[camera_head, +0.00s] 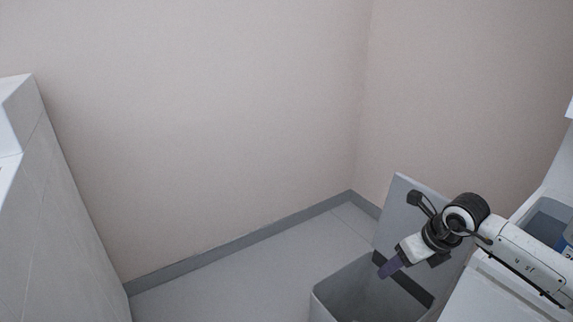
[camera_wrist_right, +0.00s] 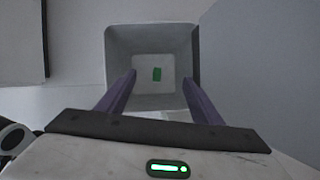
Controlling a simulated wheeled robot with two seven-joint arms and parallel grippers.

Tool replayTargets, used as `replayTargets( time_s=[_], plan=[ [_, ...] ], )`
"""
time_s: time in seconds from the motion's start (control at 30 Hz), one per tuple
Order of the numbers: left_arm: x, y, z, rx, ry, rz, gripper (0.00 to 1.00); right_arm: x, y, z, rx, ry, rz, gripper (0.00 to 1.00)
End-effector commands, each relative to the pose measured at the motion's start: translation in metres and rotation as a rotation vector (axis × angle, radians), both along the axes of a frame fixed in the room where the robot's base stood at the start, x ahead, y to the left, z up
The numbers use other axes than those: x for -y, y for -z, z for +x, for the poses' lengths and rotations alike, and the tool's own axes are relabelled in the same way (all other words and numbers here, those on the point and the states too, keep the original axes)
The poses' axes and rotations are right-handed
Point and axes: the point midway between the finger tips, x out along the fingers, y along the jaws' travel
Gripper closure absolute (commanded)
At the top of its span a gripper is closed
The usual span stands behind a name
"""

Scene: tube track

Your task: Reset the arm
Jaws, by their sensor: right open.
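My right gripper (camera_head: 390,268) comes in from the right in the head view and points down over a grey open bin (camera_head: 340,288). In the right wrist view its two purple fingers (camera_wrist_right: 158,95) are spread apart with nothing between them. The bin (camera_wrist_right: 120,45) lies below and beyond the fingertips, and a small green object (camera_wrist_right: 157,74) rests on its floor. My left gripper is in neither view.
A raised grey lid or panel (camera_head: 402,205) stands behind the bin. A white counter with a recessed basin (camera_head: 548,222) is at the right. A white tiled block (camera_head: 50,220) is at the left. The floor (camera_head: 250,275) between is clear up to the wall.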

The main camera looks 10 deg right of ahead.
Motion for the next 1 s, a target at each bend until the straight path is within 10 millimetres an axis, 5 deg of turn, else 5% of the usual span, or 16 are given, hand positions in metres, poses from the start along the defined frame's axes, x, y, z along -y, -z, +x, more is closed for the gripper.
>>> replayTargets(
  time_s=[0.17,0.3,0.43,0.53,0.63,0.73,0.87,1.0],
  plan=[
    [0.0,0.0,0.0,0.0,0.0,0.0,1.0,-0.063,0.017,-0.013,-0.003,-0.054,0.186,0.4],
    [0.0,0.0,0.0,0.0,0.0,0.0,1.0,-0.163,0.018,-0.038,-0.002,-0.089,0.531,0.4],
    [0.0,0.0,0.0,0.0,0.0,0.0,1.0,-0.254,-0.013,-0.067,-0.009,-0.016,0.971,0.4],
    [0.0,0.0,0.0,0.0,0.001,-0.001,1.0,-0.294,-0.055,-0.08,-0.025,0.177,1.366,0.4],
    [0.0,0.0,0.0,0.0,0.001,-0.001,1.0,-0.293,-0.082,-0.078,-0.056,0.481,1.697,0.4],
    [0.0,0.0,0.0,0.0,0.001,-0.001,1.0,-0.267,-0.076,-0.076,-0.11,0.883,1.94,0.4],
    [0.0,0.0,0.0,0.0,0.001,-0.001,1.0,-0.228,-0.025,-0.094,-0.222,1.474,2.081,0.4],
    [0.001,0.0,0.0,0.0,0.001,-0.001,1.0,-0.211,0.039,-0.14,-0.375,2.021,2.037,0.4]
  ],
)
